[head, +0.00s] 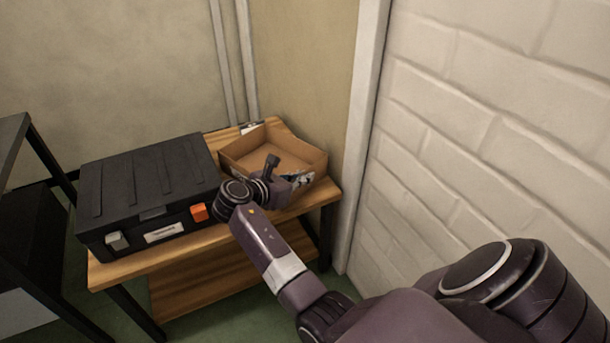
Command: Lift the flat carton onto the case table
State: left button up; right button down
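The flat carton (297,147), an open, shallow brown cardboard box, sits on the right end of the wooden case table (190,240). My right gripper (278,172) is at the carton's near side and covers part of its near wall. One dark finger sticks up over the inside of the carton. The rest of the fingers are hidden, so I cannot tell whether they grip the wall. My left gripper is out of view.
A black case (150,190) with an orange latch fills the table's left part, close to the carton. A lower wooden shelf (215,275) is under the tabletop. A white brick wall (480,120) stands close on the right. A dark rack (30,220) stands at the left.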

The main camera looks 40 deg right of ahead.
jog(key=c, duration=2.1)
grip_release()
jog(key=v, duration=0.7)
jog(key=shift+a+r, duration=0.1)
jog(key=shift+a, duration=0.2)
